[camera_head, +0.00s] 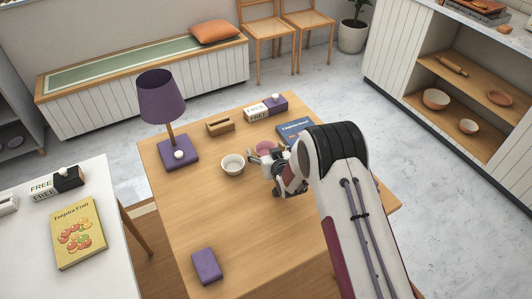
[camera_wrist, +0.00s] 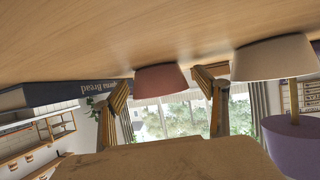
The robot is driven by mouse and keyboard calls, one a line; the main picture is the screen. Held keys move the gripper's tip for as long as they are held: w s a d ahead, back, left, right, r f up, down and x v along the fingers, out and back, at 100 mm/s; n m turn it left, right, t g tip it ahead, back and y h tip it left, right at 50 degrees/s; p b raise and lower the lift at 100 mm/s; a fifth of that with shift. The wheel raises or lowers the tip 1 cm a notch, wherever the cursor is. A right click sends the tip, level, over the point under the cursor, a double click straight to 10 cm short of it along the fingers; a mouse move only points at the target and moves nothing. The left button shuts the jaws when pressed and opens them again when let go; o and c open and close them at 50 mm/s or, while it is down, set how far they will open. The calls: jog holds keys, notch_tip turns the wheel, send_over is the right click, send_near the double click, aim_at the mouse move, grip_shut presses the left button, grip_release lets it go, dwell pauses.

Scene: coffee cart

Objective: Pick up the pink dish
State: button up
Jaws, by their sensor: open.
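The pink dish (camera_head: 264,147) is on the wooden table, partly hidden behind my gripper (camera_head: 264,157) in the head view. In the wrist view, which is upside down, the pink dish (camera_wrist: 160,79) shows in the middle, resting on the tabletop. My gripper (camera_wrist: 163,84) is open there, with one finger seen to each side of the dish. I cannot tell whether either finger touches it. Nothing shows held in the jaws.
A white bowl (camera_head: 232,165) stands just left of my gripper. A blue book (camera_head: 293,131) lies to the right of the dish. The front table is mostly clear except a purple block (camera_head: 206,266).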

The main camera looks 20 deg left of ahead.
dwell(0.4)
jog(key=c, duration=1.2)
jog(key=shift+c, duration=0.2)
jog(key=shift+r, duration=0.1)
notch_tip(320, 180, up, 10)
dwell(0.4)
